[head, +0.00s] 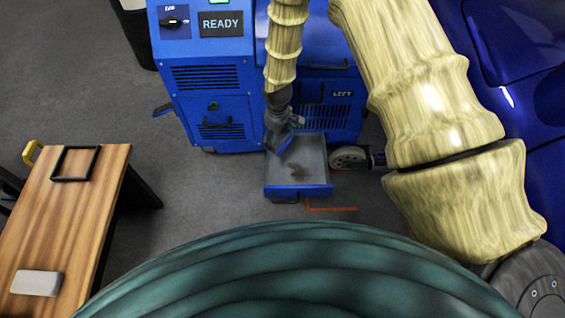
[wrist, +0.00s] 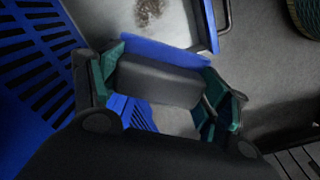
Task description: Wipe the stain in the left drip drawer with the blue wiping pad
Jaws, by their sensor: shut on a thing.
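The left drip drawer (head: 317,153) is pulled out from the blue machine, below its LEFT label. A brown stain (head: 298,172) lies on its grey floor towards the front and also shows at the top of the wrist view (wrist: 147,10). My gripper (head: 279,135) is over the back left part of the drawer, pointing down. In the wrist view its green fingers are shut on the wiping pad, a grey block (wrist: 155,80) with a blue strip along its far side. The pad is behind the stain; I cannot tell whether it touches the drawer floor.
A wooden table (head: 80,220) at the left holds a black square frame (head: 75,163) and a pale grey block (head: 37,283). A caster wheel (head: 349,158) is right of the drawer. An orange floor mark (head: 330,209) lies in front. Grey floor is clear between table and drawer.

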